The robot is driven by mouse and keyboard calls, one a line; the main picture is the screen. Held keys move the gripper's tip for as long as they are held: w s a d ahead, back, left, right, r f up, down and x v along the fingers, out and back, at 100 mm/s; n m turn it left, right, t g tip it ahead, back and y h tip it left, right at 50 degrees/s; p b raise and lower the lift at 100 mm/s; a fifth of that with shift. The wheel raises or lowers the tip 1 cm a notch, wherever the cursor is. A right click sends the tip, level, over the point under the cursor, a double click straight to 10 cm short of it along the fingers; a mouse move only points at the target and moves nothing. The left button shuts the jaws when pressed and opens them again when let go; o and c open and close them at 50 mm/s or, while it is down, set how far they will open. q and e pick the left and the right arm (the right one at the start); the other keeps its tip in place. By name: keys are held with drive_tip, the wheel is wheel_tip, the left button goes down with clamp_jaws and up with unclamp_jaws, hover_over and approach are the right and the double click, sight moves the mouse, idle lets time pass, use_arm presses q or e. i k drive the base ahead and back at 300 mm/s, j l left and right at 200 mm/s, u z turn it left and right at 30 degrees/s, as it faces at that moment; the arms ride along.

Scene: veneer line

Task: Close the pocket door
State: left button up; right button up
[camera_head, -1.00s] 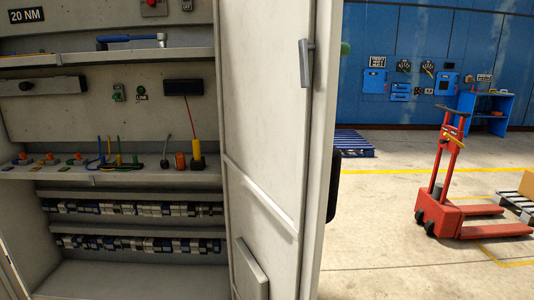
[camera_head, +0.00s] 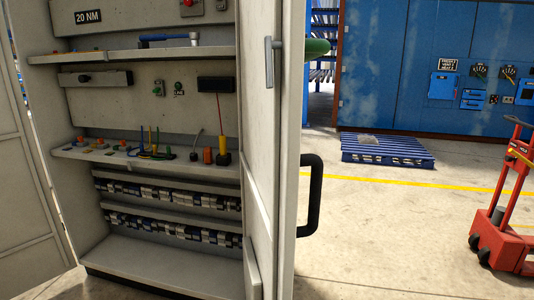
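The cabinet's right door (camera_head: 261,130) stands open, seen nearly edge-on, with a grey lever (camera_head: 268,62) on its inner face. A black pull handle (camera_head: 315,195) sticks out from its outer side. The left door (camera_head: 28,190) is also open, at the left edge of the view. Between them the cabinet interior (camera_head: 160,258) is exposed. A green rounded object (camera_head: 318,47) shows just behind the right door's upper edge; I cannot tell what it is. Neither of my grippers is in view.
The cabinet shelves hold tools, cables and rows of terminals (camera_head: 165,230). To the right, the concrete floor (camera_head: 390,240) is clear up to a red pallet truck (camera_head: 500,225). A blue pallet (camera_head: 388,151) lies near the blue wall (camera_head: 400,60).

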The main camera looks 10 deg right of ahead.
sight(269, 121)
drive_tip(key=l+u, duration=0.4)
drive_tip(key=l, duration=0.5)
drive_tip(key=i+l+u, duration=0.1)
drive_tip(key=l, duration=0.35)
drive_tip(key=i+l, duration=0.15)
drive_tip(key=l, duration=0.3)
drive_tip(key=u, duration=0.05)
